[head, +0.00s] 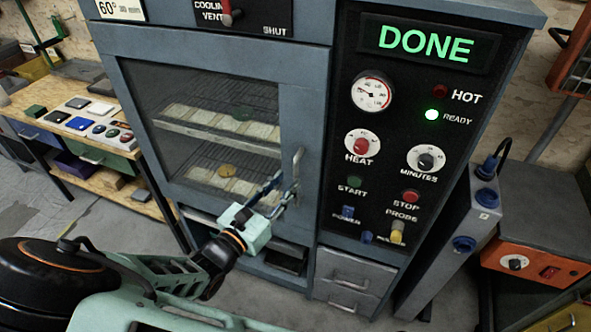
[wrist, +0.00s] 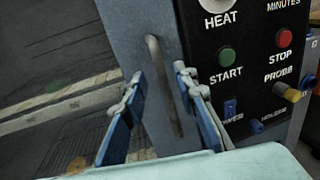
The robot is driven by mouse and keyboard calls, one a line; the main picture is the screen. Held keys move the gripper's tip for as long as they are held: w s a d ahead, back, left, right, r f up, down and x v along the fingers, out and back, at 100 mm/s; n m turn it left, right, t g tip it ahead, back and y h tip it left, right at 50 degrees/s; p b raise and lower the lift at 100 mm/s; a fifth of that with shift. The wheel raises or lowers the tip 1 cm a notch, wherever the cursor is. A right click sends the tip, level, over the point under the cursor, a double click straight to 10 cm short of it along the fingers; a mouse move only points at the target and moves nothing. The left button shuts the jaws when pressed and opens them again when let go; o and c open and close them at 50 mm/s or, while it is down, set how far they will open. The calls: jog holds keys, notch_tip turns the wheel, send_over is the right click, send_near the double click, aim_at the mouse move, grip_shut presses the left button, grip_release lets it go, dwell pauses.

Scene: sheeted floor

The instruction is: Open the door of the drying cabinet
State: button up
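The drying cabinet (head: 318,85) stands in front of me, with its glass door (head: 133,75) shut in the head view. The door's upright bar handle (head: 298,163) is on the door's right edge. In the wrist view the handle (wrist: 163,85) runs up between my two fingers. My gripper (head: 281,186) is open at the lower part of the handle. In the wrist view my gripper (wrist: 162,84) has one blue finger on each side of the bar, with gaps visible. Trays with pale pieces show behind the glass.
The control panel (head: 395,125) to the right of the door shows DONE, with a lit READY lamp (head: 432,115). Drawers (head: 345,285) are below it. A wooden bench (head: 85,95) with small items stands left of the cabinet. A grey column (head: 460,240) and orange unit (head: 530,258) stand right.

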aim_at(294, 174)
jog(key=x, duration=0.5)
jog(key=shift+w+d, duration=0.1)
jog(key=shift+w, duration=0.05)
grip_shut()
